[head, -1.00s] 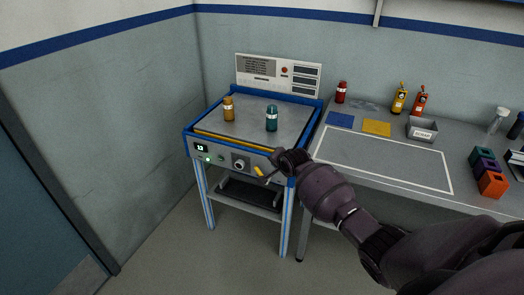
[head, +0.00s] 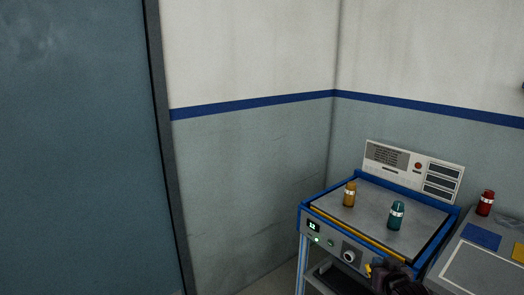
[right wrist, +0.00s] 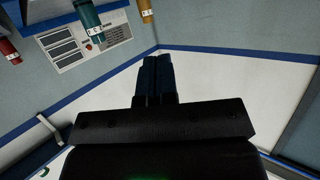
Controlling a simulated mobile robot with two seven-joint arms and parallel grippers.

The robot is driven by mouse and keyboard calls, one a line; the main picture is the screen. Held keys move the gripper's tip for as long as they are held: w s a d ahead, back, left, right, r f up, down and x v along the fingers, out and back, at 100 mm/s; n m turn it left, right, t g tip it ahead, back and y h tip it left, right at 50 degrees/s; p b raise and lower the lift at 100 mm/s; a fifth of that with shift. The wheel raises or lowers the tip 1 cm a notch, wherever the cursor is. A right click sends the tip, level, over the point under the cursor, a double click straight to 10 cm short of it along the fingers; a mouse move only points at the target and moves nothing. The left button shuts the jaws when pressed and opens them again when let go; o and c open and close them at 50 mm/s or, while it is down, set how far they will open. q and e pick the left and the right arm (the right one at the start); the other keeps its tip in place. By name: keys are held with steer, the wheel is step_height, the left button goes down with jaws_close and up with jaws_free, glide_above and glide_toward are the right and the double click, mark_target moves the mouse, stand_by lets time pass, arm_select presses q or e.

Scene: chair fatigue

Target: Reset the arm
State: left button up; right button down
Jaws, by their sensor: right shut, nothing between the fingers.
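My right gripper (head: 392,275) is low at the right of the head view, by the front of a blue-framed bench machine (head: 302,222). In the right wrist view its two dark fingers (right wrist: 157,62) are together with nothing between them. On the machine's grey plate stand an amber bottle (head: 349,195) and a teal bottle (head: 396,216), both upright and apart from the gripper. Most of my right arm is outside the head view. My left gripper is not in view.
A grey table (head: 475,272) adjoins the machine on the right, with a red bottle (head: 485,203), a blue square (head: 482,237) and a yellow square (head: 518,252). A panel (head: 412,172) stands behind the plate. A blue-grey door (head: 70,150) fills the left.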

steer(key=s+a+f+g, duration=0.1)
steer(key=s+f, duration=0.3)
steer(key=s, duration=0.7)
steer(key=s+a+f+n+g, duration=0.1)
steer(key=s+f, duration=0.4)
steer(key=s, duration=0.7)
steer(key=s+a+f+g, duration=0.1)
steer(key=s+a+f, duration=0.2)
steer(key=s, duration=0.9)
step_height(320, 180, down, 2)
steer(key=shift+f, duration=0.25)
